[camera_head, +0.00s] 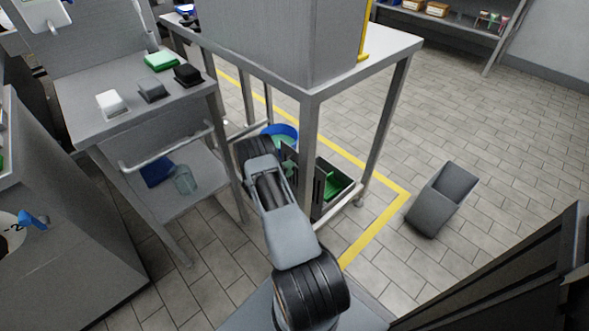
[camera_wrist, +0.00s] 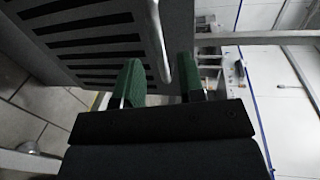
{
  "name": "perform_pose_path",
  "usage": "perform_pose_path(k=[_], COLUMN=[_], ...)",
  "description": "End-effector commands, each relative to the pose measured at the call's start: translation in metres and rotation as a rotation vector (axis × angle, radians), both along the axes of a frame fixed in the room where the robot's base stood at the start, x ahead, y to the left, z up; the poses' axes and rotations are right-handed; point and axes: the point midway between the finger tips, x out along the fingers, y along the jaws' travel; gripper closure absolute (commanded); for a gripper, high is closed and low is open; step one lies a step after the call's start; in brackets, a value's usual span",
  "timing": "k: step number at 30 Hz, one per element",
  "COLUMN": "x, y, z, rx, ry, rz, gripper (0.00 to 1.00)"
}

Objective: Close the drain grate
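The drain grate (camera_wrist: 95,45) is a grey plate with dark parallel slots, filling the upper left of the wrist view. A pale bar, apparently its handle (camera_wrist: 159,45), runs along its right edge. My gripper (camera_wrist: 161,80) has two green-padded fingers, spread apart, one on each side of the bar's lower end in the picture. I cannot tell whether either pad touches the bar. In the head view a dark upright panel (camera_head: 318,187), apparently the grate, stands under the table beside my arm.
A table (camera_head: 385,45) with metal legs and low rails stands over the work spot. A blue bucket (camera_head: 284,131) and a green item (camera_head: 334,188) are close by. A grey bin (camera_head: 442,199) stands to the right. The tiled floor further right is clear.

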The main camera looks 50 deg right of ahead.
Motion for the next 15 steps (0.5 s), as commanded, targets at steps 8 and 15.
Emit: perform_pose_path(k=[8,15], x=[-0.003,-0.003], y=[-0.03,-0.036], z=[-0.006,-0.006], rx=[0.0,0.001], ry=[-0.001,0.0], rz=[-0.002,-0.002], gripper=[0.64,0.64])
